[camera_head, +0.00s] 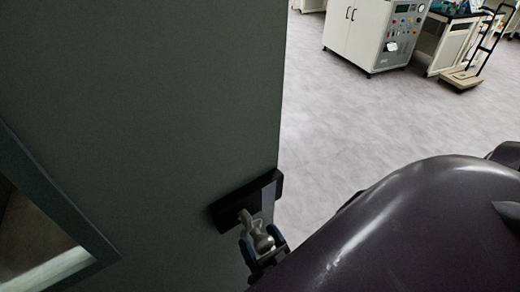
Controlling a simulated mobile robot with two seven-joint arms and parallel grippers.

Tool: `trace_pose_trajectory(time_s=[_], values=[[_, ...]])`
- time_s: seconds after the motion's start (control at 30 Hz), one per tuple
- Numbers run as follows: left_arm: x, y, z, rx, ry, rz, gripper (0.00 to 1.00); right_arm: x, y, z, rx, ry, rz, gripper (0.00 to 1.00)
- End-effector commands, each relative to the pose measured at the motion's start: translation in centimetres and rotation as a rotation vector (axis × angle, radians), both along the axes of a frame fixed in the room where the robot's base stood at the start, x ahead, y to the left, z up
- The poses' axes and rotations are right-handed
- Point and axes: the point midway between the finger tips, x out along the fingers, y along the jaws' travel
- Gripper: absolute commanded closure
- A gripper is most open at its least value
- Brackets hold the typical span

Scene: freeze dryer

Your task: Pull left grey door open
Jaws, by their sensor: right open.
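The grey door (190,90) fills the left half of the head view, with its free edge running down the middle. A glass pane in a frame shows at its lower left. A black plate (228,207) with a silver knob-like handle (247,222) sits on the door near that edge. My right gripper (261,240) is at the handle, its bluish fingers open on either side of the silver part. Whether the fingers touch it I cannot tell. My dark right arm fills the lower right and hides part of the gripper. My left gripper is out of view.
Beyond the door edge lies a clear grey floor (340,120). At the back stand a white cabinet (350,30) with a control panel, a bench (450,45) and a trolley (462,78).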

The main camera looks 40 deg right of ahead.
Motion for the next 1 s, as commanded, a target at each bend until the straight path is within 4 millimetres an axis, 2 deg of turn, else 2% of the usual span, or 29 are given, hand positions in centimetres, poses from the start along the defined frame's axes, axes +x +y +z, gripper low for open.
trace_pose_trajectory(time_s=[0.17, 0.5, 0.7, 1.0], values=[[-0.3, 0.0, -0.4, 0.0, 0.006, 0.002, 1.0, -1.1, 0.2, -0.6, 0.0, 0.003, 0.0, 0.19], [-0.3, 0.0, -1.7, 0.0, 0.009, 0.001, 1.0, -6.5, 1.1, -2.8, 0.001, 0.004, 0.0, 0.19], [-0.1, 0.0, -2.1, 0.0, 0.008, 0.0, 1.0, -8.9, 1.5, -3.7, 0.0, 0.003, 0.001, 0.19], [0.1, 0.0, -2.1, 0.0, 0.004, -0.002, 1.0, -9.9, 1.7, -4.0, 0.0, 0.0, 0.001, 0.19]])
